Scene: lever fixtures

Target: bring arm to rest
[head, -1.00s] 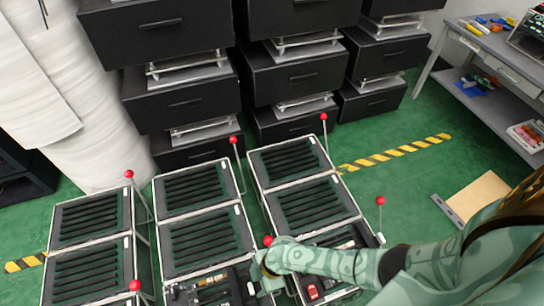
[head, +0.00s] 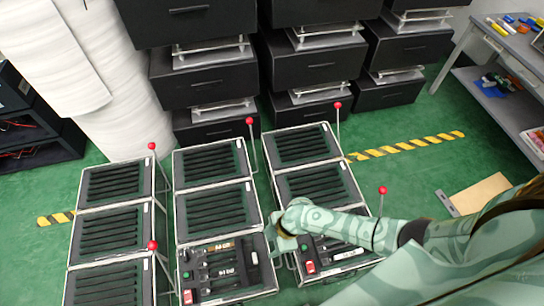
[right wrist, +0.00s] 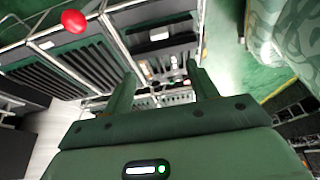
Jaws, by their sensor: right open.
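My right arm reaches in from the right in the head view. Its gripper (head: 280,250) hangs over the gap between the middle and right columns of lever fixtures. The right wrist view shows its two fingers (right wrist: 163,88) spread apart with nothing between them. A fixture with tools and switches (head: 222,268) lies to the left of the gripper, and another one (head: 335,255) lies partly hidden under my arm. A red-knobbed lever (right wrist: 74,21) shows at the upper left of the right wrist view. My left gripper is out of view.
Upright levers with red knobs (head: 249,121) stand beside the slatted fixtures (head: 212,165). Black drawer units (head: 305,68) line the back, with white rolls (head: 125,100) at left. A grey workbench (head: 500,60) stands at right. Green floor is clear near the yellow-black stripe (head: 405,147).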

